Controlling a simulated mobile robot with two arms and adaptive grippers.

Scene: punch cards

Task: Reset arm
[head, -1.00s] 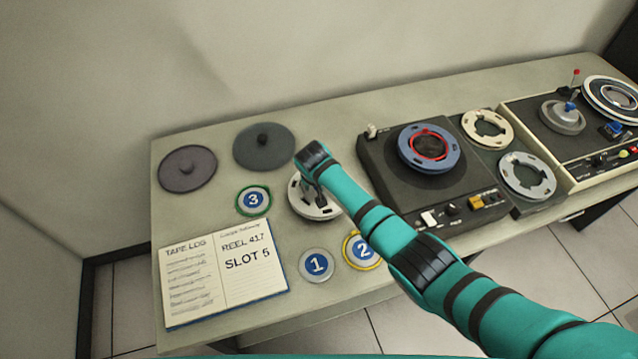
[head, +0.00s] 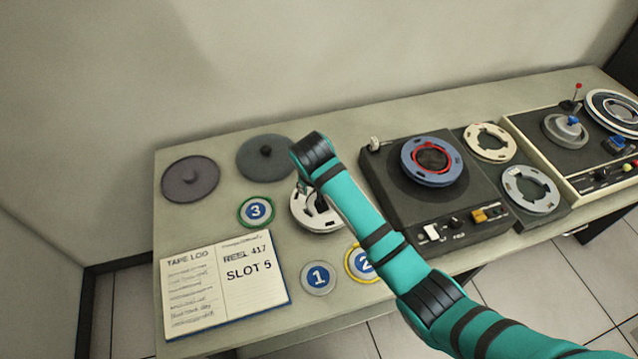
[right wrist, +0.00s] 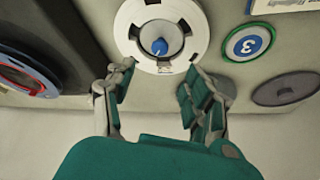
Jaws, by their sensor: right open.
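My right arm reaches in from the lower right in the head view, and its wrist is over the white reel (head: 327,222). My right gripper (right wrist: 157,70) is open and empty in the right wrist view, its two fingers spread apart. The white reel (right wrist: 123,25) lies just beyond the fingertips, with a blue-tipped spindle (right wrist: 160,46) in its centre hole. The fingers do not close on the reel. In the head view the arm hides part of the reel. My left gripper is not in view.
A tape machine (head: 405,205) with a blue reel (head: 411,162) stands right of the arm. Discs numbered 3 (head: 255,211), 1 (head: 318,278) and 2 (head: 354,268), an open log book (head: 225,290) and two dark discs (head: 190,179) lie around the left part of the table.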

